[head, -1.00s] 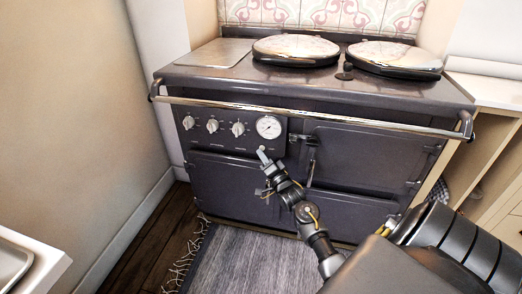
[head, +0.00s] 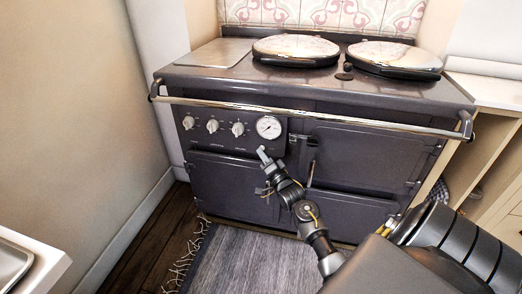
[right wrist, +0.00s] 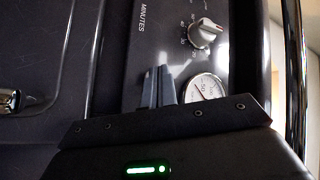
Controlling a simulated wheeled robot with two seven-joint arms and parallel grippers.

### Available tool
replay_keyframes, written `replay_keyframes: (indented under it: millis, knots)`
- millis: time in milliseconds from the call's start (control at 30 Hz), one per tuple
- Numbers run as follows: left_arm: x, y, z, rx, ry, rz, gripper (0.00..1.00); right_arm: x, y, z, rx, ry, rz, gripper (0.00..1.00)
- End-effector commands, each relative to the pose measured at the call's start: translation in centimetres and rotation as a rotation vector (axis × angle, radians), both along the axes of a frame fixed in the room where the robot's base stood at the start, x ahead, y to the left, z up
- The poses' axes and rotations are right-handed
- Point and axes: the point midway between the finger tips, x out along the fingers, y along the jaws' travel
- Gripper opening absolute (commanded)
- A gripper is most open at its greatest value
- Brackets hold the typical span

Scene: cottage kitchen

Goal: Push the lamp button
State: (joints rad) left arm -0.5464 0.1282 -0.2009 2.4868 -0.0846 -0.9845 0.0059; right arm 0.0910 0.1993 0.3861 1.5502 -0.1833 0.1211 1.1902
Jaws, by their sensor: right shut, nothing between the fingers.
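The dark range cooker (head: 230,182) stands ahead, with its control panel (head: 201,139) at the upper left of its front. My right gripper (head: 262,152) is shut and empty, its fingertips at the lower right of the panel, just below the round gauge (head: 268,127). In the right wrist view the shut fingers (right wrist: 157,86) are in front of the panel beside the gauge (right wrist: 204,87). I cannot make out a lamp button; the fingers may hide it. I cannot tell if the fingertips touch the panel. My left gripper is not in view.
Several knobs (head: 212,126) sit left of the gauge; one knob (right wrist: 205,33) shows in the wrist view. A chrome rail (head: 300,111) runs across the front above the panel. Oven doors (head: 365,158) are closed. A grey rug (head: 250,262) lies on the floor.

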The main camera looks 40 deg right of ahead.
Motion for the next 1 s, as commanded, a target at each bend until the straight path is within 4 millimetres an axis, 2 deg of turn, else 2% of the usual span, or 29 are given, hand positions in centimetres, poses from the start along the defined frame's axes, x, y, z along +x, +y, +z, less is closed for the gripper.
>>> replay_keyframes:
  millis: [733,1000]
  knots:
    - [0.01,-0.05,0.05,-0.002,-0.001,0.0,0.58,0.43,-0.58,0.03,0.0,-0.001,-0.001,0.0]
    - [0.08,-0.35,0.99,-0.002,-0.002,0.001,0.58,0.06,-0.05,0.22,0.0,0.001,-0.001,0.0]
